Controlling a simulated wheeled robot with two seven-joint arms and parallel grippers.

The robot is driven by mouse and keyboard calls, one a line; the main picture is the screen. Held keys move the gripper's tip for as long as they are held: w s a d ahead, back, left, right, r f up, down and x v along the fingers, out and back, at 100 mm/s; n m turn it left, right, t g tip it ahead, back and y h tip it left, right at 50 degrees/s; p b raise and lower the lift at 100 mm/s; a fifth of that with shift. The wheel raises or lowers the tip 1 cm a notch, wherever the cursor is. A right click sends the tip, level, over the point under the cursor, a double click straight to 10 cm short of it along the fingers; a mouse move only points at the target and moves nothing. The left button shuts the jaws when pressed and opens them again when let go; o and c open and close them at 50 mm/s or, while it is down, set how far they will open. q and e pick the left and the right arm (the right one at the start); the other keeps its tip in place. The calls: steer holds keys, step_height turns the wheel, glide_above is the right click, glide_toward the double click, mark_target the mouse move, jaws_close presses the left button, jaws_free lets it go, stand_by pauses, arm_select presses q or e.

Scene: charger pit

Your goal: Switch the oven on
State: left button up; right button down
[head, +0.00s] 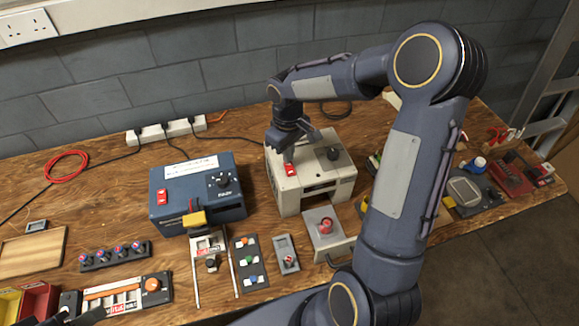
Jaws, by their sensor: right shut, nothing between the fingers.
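A cream metal box (313,183) stands at the middle of the bench, with an opening low in its front; it looks like the oven, though I read no label.
A blue box (199,203) with a red switch and a knob stands to the left. A power strip (166,131) is behind. My right arm covers part of the right side. The far right has more devices.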

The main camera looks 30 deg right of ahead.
steer(key=shift+f+b, duration=0.75)
steer(key=shift+f, duration=0.2)
stand_by(0.4)
steer(key=shift+s, duration=0.1)
steer(key=shift+r+p, duration=2.7)
steer(key=shift+r, duration=0.85)
steer(key=s+a+r+m+t+y, duration=0.1)
steer(key=s+a+r+m+t, duration=0.15)
steer(key=s+r, duration=0.75)
steer(key=s+a+m+t+y, duration=0.2)
steer(key=s+a+t, duration=0.1)
steer(key=s, duration=0.9)
steer(key=shift+a+f+y, duration=0.2)
steer(key=shift+a+y, duration=0.2)
steer(key=shift+a, duration=0.5)
